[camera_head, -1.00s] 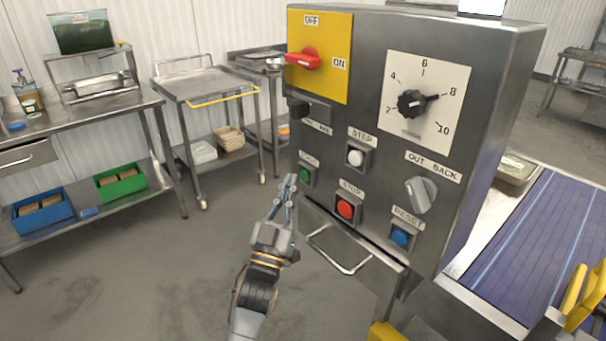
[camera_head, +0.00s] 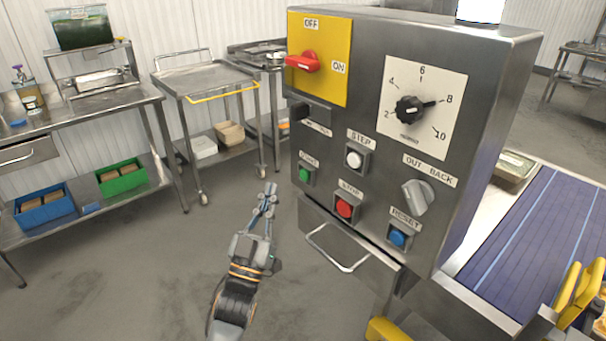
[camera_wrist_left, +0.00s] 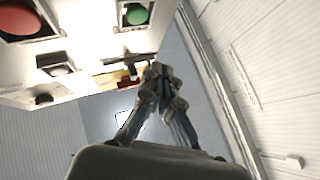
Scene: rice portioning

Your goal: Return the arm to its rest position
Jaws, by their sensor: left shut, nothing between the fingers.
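My left gripper (camera_head: 268,190) is shut and empty in the head view. It hangs over the open floor, to the left of the steel control panel (camera_head: 468,150) and apart from it. In the left wrist view its closed fingers (camera_wrist_left: 160,75) point up the middle. The panel carries a green start button (camera_head: 305,174), a red stop button (camera_head: 344,208) and a blue reset button (camera_head: 398,238). The green button (camera_wrist_left: 136,13) and the red button (camera_wrist_left: 24,20) also show in the left wrist view. My right gripper shows in neither view.
A red switch (camera_head: 303,62) sits on a yellow plate. A steel handle (camera_head: 335,250) juts out below the panel. A blue conveyor belt (camera_head: 540,235) lies at right. A steel cart (camera_head: 205,85) and a workbench (camera_head: 80,115) stand at the back left. The floor between is clear.

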